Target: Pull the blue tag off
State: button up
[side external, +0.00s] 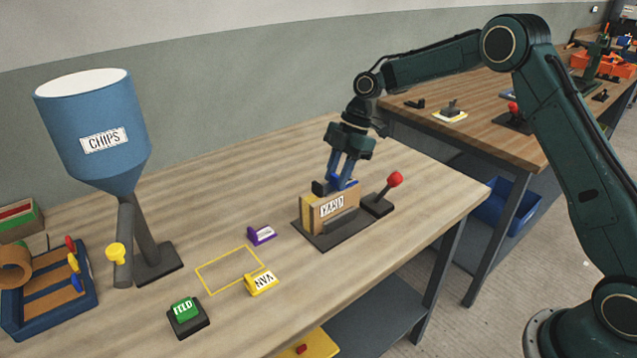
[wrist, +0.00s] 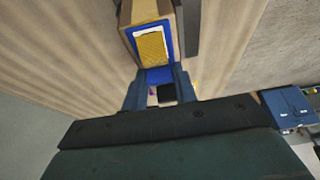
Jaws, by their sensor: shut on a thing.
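The blue tag (wrist: 158,75) shows in the wrist view between my fingertips, at the near end of a blue-edged yellow panel on a tan block. The side view shows the labelled tan block (side external: 345,207), with a yellow left end, upright on a dark base plate (side external: 322,238). My gripper (side external: 343,183) reaches down to the top of the block. Its fingers (wrist: 158,84) are shut on the blue tag, which still meets the panel's edge. The fingers hide part of the tag in the side view.
A red-knobbed lever (side external: 394,180) stands close right of the block. A purple marker (side external: 261,235), a yellow marker (side external: 262,284) and a green button (side external: 186,311) lie to the left. A blue hopper (side external: 95,130) stands at far left. The table's front right is clear.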

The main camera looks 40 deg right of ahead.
jog(key=shift+r, duration=0.75)
dwell(0.7)
notch_tip(320, 180, up, 10)
jog(key=shift+f, duration=0.15)
dwell(1.3)
dwell(0.3)
